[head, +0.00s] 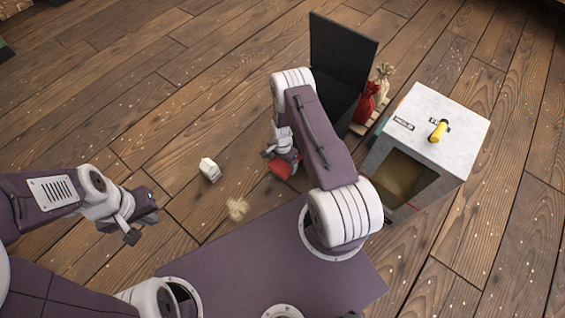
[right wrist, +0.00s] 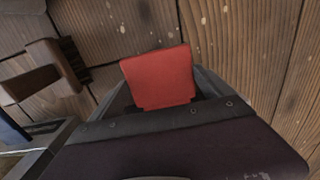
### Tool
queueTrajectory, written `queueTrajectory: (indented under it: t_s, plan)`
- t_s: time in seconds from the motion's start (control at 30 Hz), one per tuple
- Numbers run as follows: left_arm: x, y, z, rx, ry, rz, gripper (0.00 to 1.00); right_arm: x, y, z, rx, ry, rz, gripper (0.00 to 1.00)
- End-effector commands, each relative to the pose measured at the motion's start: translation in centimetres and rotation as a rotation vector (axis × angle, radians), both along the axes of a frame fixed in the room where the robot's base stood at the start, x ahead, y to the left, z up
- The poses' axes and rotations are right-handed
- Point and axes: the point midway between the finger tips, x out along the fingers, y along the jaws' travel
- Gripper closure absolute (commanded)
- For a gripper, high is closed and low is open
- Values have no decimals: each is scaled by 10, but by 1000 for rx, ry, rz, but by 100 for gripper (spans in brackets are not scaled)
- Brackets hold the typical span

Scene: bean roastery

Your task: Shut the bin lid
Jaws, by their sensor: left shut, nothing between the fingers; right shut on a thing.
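The dark bin (head: 340,102) stands beyond my right arm, and its dark flat lid (head: 342,50) is up, roughly upright. My right arm hides part of the bin. My right gripper (head: 283,160) is in front and to the left of the bin, shut on a red flat-faced piece (head: 284,169). The red piece also shows in the right wrist view (right wrist: 160,78), above the wooden floor. The gripper and red piece look apart from the lid. My left gripper (head: 142,217) is shut and empty at the left, far from the bin.
A pale cabinet (head: 465,128) with an open front and a yellow item (head: 438,130) on top stands right of the bin. A red sack (head: 366,103) and a tan sack (head: 384,76) are between them. A small white object (head: 209,170) and beige scrap (head: 237,209) lie on the floor.

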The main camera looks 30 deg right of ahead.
Motion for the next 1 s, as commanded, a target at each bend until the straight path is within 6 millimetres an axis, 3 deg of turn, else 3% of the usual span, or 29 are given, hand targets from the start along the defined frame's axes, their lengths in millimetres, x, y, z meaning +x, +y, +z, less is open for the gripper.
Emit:
queueTrajectory:
  t_s: [0.2, 0.47, 0.7, 0.77, 1.0]
  plan:
    - [0, 0, -2, 0, 0, 0, 100, -1, 1, -11, 1, 1, 0, 82]
    - [0, 0, -2, 0, 0, 0, 100, -1, 2, -12, 1, 3, -1, 82]
    - [0, 0, -28, 0, 0, 0, 100, 3, -8, -42, -1, -1, -2, 82]
    - [0, 0, -19, 0, 1, 0, 100, 4, -7, -32, -1, -3, 0, 82]
    - [0, 0, -19, 0, 0, 0, 100, 5, -8, -31, -2, -6, -1, 82]
